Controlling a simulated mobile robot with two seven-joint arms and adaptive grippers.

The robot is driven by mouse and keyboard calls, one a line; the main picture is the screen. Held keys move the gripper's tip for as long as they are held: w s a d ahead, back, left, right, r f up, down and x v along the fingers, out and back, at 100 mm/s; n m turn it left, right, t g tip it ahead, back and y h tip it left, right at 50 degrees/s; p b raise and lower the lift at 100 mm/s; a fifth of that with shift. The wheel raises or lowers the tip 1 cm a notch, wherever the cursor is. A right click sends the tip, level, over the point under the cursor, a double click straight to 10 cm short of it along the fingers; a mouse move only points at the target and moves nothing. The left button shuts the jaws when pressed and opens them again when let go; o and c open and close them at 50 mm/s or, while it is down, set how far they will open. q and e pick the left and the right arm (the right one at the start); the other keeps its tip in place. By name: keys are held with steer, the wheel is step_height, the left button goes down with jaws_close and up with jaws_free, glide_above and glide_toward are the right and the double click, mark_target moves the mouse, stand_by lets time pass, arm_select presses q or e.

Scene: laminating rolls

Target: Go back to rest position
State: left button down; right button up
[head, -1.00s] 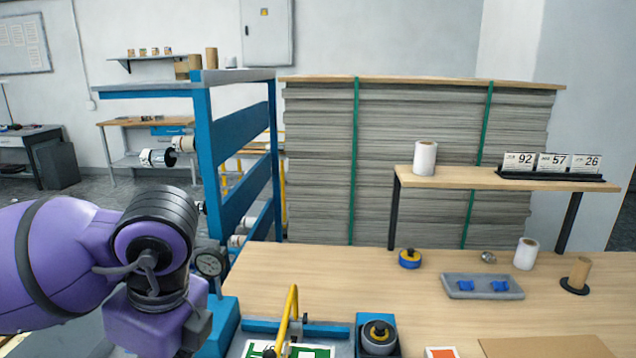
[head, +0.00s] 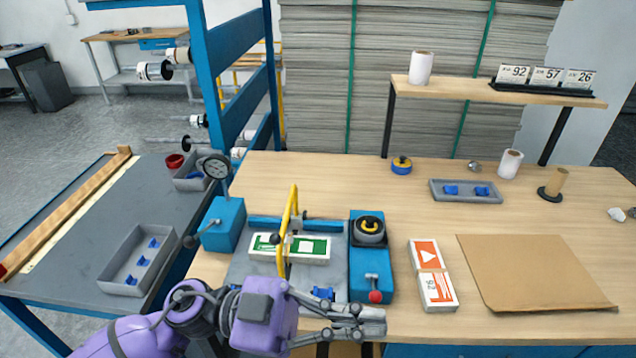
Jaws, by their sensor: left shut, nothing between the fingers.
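My left gripper (head: 362,322) is at the front edge of the wooden table, in front of the blue and grey machine (head: 240,268). Its grey fingers are together with nothing between them. They point to the right. My purple left arm comes in from the lower left. My right gripper is not in view.
A yellow handle (head: 290,222) stands upright on the machine, close behind my left arm. A red-knobbed lever (head: 375,296) is just behind the gripper. An orange and white box (head: 432,275) and a brown sheet (head: 535,272) lie to the right. A grey tray (head: 128,284) lies left.

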arm_select(q)
steer(key=w+a+f+n+t+y+p, duration=0.1)
steer(key=w+a+f+n+t+y, duration=0.25)
steer(key=n+t, duration=0.55)
steer(key=w+a+f+n+t+y, duration=0.1)
steer(key=w+a+f+n+t, duration=0.2)
steer(key=w+a+n+t, duration=0.5)
steer(key=s+a+f+n+t+y, duration=0.1)
steer(key=a+f+n+t+y, duration=0.3)
steer(key=f+y, duration=0.5)
steer(key=s+a+f+n+g+y, duration=0.1)
steer(key=s+a+f+g, duration=0.3)
steer(key=s+f, duration=0.6)
steer(key=s+a+f+n+g+y+p, duration=0.1)
steer(key=s+a+f+g+y, duration=0.3)
steer(key=s+f, duration=0.7)
step_height(320, 180, down, 4)
steer(key=shift+a+r+n+g+y, duration=0.25)
steer(key=shift+a+n+g+y, duration=0.1)
steer(key=shift+a, duration=0.5)
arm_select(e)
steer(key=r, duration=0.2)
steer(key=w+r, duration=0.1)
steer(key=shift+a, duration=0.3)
arm_select(q)
steer(key=shift+w, duration=0.1)
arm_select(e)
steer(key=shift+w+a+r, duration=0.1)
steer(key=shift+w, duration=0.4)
